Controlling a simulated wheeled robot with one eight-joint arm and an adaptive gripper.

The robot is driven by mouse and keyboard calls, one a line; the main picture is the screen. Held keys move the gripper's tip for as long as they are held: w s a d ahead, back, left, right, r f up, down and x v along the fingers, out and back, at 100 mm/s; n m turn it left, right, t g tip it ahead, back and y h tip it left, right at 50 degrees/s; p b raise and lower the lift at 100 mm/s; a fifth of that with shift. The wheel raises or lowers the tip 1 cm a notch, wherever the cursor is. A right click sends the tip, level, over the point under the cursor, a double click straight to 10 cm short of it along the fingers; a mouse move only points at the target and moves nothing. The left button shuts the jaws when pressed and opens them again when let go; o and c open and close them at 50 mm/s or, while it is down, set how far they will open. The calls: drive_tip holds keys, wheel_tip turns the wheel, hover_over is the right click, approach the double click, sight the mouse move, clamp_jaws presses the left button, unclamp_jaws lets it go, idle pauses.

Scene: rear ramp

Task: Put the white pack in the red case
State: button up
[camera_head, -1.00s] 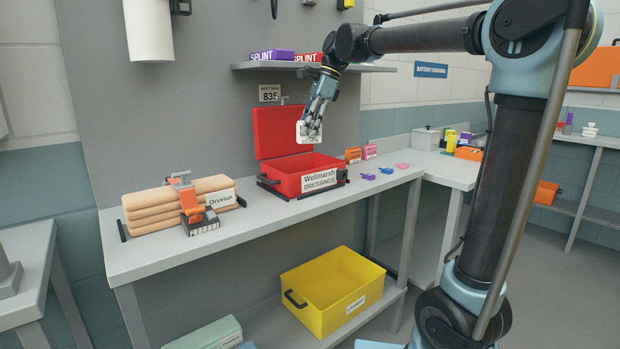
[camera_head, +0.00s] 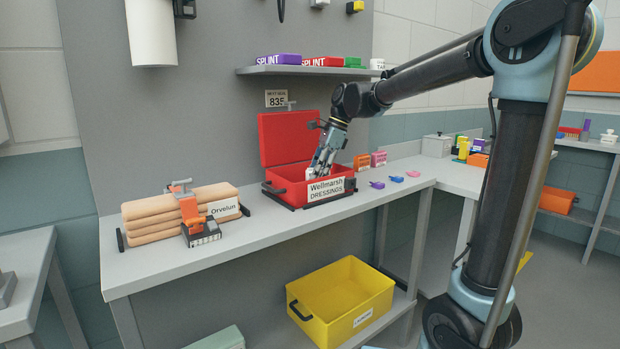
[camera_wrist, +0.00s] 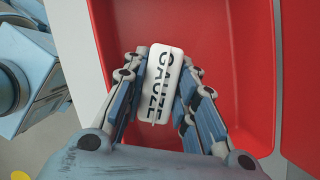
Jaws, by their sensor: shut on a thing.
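The white pack (camera_wrist: 158,85), lettered GAUZE, is held between the fingers of my gripper (camera_wrist: 157,92) in the wrist view. Red floor and walls of the case lie behind it. In the head view my gripper (camera_head: 318,170) reaches down into the open red case (camera_head: 290,189), labelled Wellmarsh Dressings, and only a small part of the pack (camera_head: 310,173) shows. The case's lid stands up at the back. I cannot tell whether the pack touches the case floor.
The case stands on a grey bench (camera_head: 180,262). Rolled tan bundles (camera_head: 160,215) with an orange clamp lie to its left. Small boxes (camera_head: 378,159) and coloured clips (camera_head: 396,179) lie to its right. A shelf (camera_head: 310,70) hangs above, and a yellow bin (camera_head: 342,300) sits below.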

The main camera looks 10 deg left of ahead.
drive_tip(key=shift+f, duration=0.3)
drive_tip(key=w+a, duration=0.2)
drive_tip(key=a, duration=0.1)
drive_tip(key=shift+w+f, duration=0.35)
drive_tip(key=shift+f, duration=0.25)
drive_tip(key=shift+f, duration=0.1)
drive_tip(key=o, duration=0.9)
drive_tip(key=shift+c, duration=0.2)
drive_tip(key=v, duration=1.2)
